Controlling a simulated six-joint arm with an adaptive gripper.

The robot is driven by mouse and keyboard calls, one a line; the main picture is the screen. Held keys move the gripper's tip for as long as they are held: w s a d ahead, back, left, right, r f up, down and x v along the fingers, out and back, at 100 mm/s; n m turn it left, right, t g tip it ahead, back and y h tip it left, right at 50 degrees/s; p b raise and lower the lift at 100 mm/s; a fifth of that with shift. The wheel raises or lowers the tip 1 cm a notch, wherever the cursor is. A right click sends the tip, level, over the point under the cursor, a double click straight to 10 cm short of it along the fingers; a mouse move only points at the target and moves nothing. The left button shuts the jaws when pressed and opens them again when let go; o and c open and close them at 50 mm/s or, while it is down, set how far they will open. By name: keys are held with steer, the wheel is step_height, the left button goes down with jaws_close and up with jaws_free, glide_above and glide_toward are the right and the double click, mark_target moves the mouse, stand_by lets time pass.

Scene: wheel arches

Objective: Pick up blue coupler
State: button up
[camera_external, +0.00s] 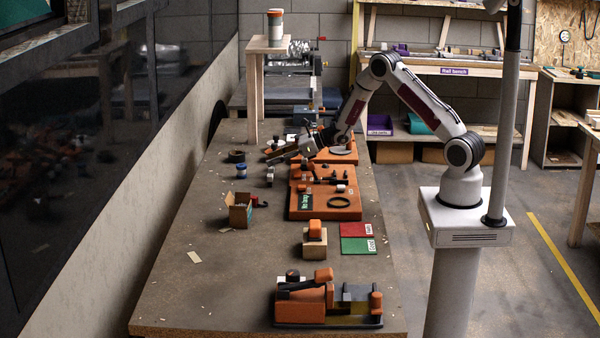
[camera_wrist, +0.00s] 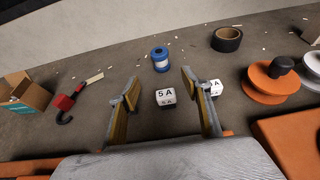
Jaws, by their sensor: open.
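The blue coupler (camera_wrist: 160,60) is a short blue cylinder with a white band, standing on the bench top. In the external view the blue coupler (camera_external: 241,171) stands on the left part of the bench, left of the orange boards. My gripper (camera_wrist: 157,85) is open and empty in the wrist view, its two fingers spread wide. The coupler shows just beyond the fingertips, between their lines and apart from them. In the external view my gripper (camera_external: 268,156) reaches left over the bench, behind and to the right of the coupler.
A white block marked 5 A (camera_wrist: 166,97) lies between the fingers in the picture, with another white block (camera_wrist: 215,87) by the right finger. A black tape roll (camera_wrist: 227,39), an orange spool (camera_wrist: 270,82), a red-and-black hook (camera_wrist: 66,102) and a cardboard box (camera_wrist: 22,95) surround the coupler.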

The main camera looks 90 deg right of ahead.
mark_target(247, 177)
stand_by(0.4)
steer(key=shift+x, duration=3.35)
steer(key=shift+w+f, duration=0.1)
steer(key=shift+w, duration=0.05)
steer(key=shift+x, duration=2.5)
steer(key=c, duration=1)
